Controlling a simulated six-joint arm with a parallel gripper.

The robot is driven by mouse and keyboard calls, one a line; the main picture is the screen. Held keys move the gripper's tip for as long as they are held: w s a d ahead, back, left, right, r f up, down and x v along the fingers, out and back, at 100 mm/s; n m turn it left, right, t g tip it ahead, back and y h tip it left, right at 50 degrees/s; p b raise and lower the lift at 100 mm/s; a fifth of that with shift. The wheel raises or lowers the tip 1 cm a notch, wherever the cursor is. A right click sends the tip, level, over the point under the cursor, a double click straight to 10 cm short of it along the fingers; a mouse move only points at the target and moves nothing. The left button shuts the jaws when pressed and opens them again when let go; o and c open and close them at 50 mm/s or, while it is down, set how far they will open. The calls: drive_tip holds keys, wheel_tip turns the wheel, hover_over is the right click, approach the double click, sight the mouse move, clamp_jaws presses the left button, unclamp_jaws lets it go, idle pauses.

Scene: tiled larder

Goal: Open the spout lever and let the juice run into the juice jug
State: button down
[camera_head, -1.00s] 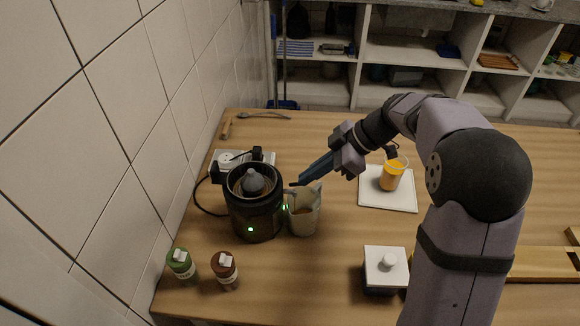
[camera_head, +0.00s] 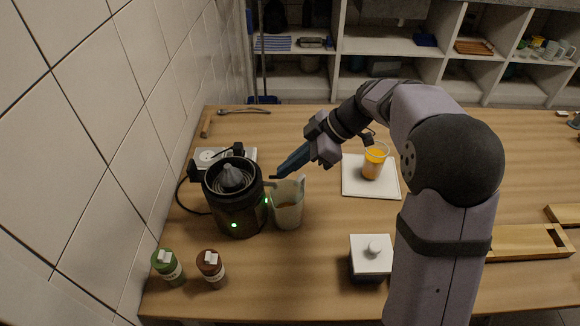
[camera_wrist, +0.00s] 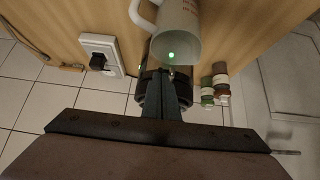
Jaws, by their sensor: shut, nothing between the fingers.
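The black juicer (camera_head: 228,203) stands near the tiled wall, with a pale cone on top and green lights on its body. In the wrist view my shut fingers (camera_wrist: 167,108) lie in front of the juicer (camera_wrist: 152,96), with the jug (camera_wrist: 180,35) above.
A glass of orange juice (camera_head: 373,163) stands on a white board (camera_head: 369,190). A lidded white box (camera_head: 371,255), a green-capped jar (camera_head: 168,266) and a brown-capped jar (camera_head: 211,268) stand near the front. A wall socket (camera_head: 210,157) is behind the juicer. A wooden tray (camera_head: 520,241) lies at right.

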drive_tip(key=shift+s+a+f, duration=0.2)
drive_tip(key=shift+s+a, duration=0.05)
drive_tip(key=shift+a, duration=0.1)
drive_tip(key=a+r+v, duration=0.1)
drive_tip(key=v, duration=1.2)
drive_tip(key=shift+w+d+r, duration=0.15)
drive_tip(key=shift+w+r, duration=0.15)
drive_tip(key=shift+p, duration=0.3)
drive_tip(key=s+d+f+m+h+p, duration=0.2)
drive_tip(key=s+f+m+p, duration=0.1)
drive_tip(key=s+m, duration=0.3)
drive_tip(key=s+d+f+m+h+p, duration=0.3)
drive_tip(key=s+f+m, duration=0.2)
drive_tip(key=s, duration=0.3)
drive_tip(key=s+d+f+m+h+p, duration=0.3)
drive_tip(key=s+f+m, duration=0.1)
drive_tip(key=s+m, duration=0.3)
drive_tip(key=shift+d, duration=0.15)
